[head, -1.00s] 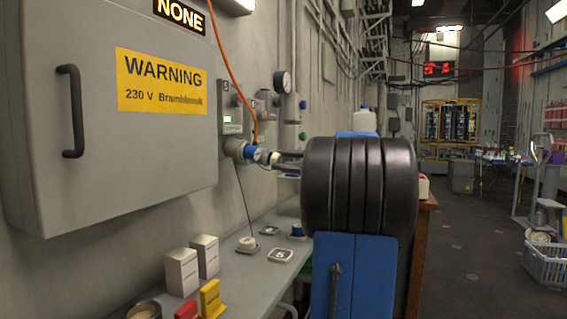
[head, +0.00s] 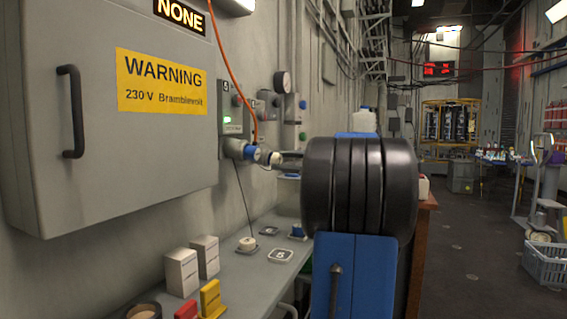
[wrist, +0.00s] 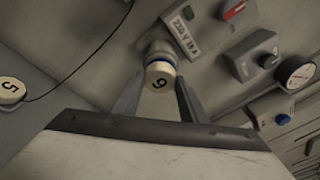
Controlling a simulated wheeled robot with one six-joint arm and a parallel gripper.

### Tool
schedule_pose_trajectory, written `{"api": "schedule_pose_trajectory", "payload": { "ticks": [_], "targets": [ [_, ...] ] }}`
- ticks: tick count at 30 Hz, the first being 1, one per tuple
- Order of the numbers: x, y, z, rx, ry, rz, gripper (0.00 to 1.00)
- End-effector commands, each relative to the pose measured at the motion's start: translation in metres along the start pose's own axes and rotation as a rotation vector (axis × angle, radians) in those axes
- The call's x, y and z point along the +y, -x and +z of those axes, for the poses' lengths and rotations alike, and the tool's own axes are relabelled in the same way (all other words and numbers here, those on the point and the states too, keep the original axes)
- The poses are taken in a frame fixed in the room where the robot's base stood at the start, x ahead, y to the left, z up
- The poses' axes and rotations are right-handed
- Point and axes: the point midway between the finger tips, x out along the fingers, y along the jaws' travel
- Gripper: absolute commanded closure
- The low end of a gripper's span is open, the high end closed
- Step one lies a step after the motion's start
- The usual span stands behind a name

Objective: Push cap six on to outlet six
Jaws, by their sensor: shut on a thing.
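Cap six (wrist: 160,79), a short cream cylinder with a black numeral, sits between the fingers of my gripper (wrist: 159,98) in the wrist view. My gripper is shut on it. Behind the cap is outlet six (wrist: 155,47), a grey socket with a blue ring. The cap is in line with the outlet and right up at its ring. I cannot tell whether it is fully seated. My dark arm hides part of the gripper there.
Cap five (wrist: 12,90) lies on the shelf (head: 225,270) with a thin cord. White boxes (head: 182,272) and a yellow block (head: 211,298) stand nearer. A grey cabinet (head: 110,190) juts from the wall at left. An orange cable (head: 232,75) hangs near the outlet.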

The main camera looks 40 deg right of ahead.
Motion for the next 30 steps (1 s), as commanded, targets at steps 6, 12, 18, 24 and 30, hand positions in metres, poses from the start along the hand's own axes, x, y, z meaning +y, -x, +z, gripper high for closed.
{"api": "schedule_pose_trajectory", "payload": {
  "ticks": [6,12,18,24,30],
  "targets": [
    [0.000,-0.002,0.001,-0.001,0.000,0.000,0.81],
    [0.000,-0.005,0.002,-0.001,0.000,0.001,0.81],
    [0.000,-0.008,0.002,0.000,0.000,0.000,0.81],
    [0.000,-0.011,0.003,0.000,0.000,0.000,0.81],
    [0.000,-0.011,0.003,0.000,0.000,0.000,0.40]
  ]
}}
